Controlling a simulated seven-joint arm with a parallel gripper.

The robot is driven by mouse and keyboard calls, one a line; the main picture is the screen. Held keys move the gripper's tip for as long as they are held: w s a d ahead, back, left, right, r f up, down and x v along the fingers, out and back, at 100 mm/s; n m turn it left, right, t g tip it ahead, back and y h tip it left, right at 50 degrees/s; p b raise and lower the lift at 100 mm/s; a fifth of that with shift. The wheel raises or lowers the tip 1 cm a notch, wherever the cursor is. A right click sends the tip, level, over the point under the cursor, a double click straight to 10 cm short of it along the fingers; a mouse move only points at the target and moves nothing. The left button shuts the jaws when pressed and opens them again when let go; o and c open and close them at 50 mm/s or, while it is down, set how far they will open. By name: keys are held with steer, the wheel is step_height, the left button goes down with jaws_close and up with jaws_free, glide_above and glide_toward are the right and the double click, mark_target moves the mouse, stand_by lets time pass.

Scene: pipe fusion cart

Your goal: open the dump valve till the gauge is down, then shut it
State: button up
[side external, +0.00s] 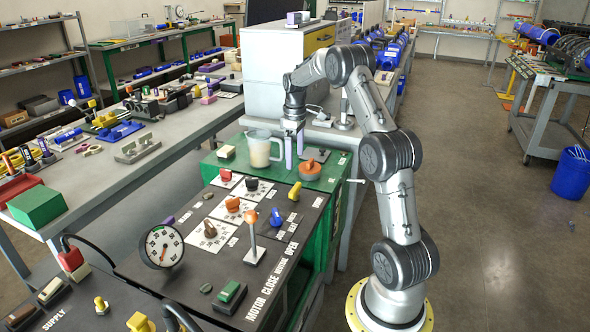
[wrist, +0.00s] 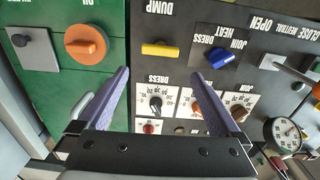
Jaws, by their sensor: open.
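The dump valve is a yellow bar handle (side external: 295,191) near the far right edge of the dark panel. In the wrist view the yellow handle (wrist: 160,50) lies level, below the upside-down DUMP label. The round white gauge (side external: 163,246) stands at the panel's left edge; it also shows at the lower right of the wrist view (wrist: 284,134). Its reading is too small to tell surely. My gripper (side external: 294,150) is open and empty, above the green top beyond the panel. In the wrist view its purple fingers (wrist: 160,78) point toward the handle's area, apart from it.
A blue handle (side external: 276,218) sits near the yellow one. An orange-tipped lever (side external: 251,235) stands upright on the panel. Several dial knobs lie left of them. A clear jug (side external: 261,150) and an orange round knob (side external: 310,170) are close to my gripper on the green top.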

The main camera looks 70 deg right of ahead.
steer(key=shift+r, duration=1.4)
steer(key=w+a+r+n+t+h, duration=0.15)
steer(key=w+a+r, duration=0.25)
steer(key=a+r, duration=0.6)
steer(key=s+a+r+n+t, duration=0.1)
steer(key=s+a+r, duration=0.1)
steer(key=a+r, duration=0.3)
steer(key=s+a+r+n+t, duration=0.1)
steer(key=s+a+r, duration=0.1)
steer(key=a, duration=0.6)
steer(key=s+a+t, duration=0.2)
steer(key=s+a, duration=0.9)
steer(key=s+a+f+m+y, duration=0.1)
steer(key=s+a+f+m, duration=0.1)
steer(key=s+f, duration=0.6)
steer(key=shift+a+m, duration=0.25)
steer(key=shift+m, duration=0.6)
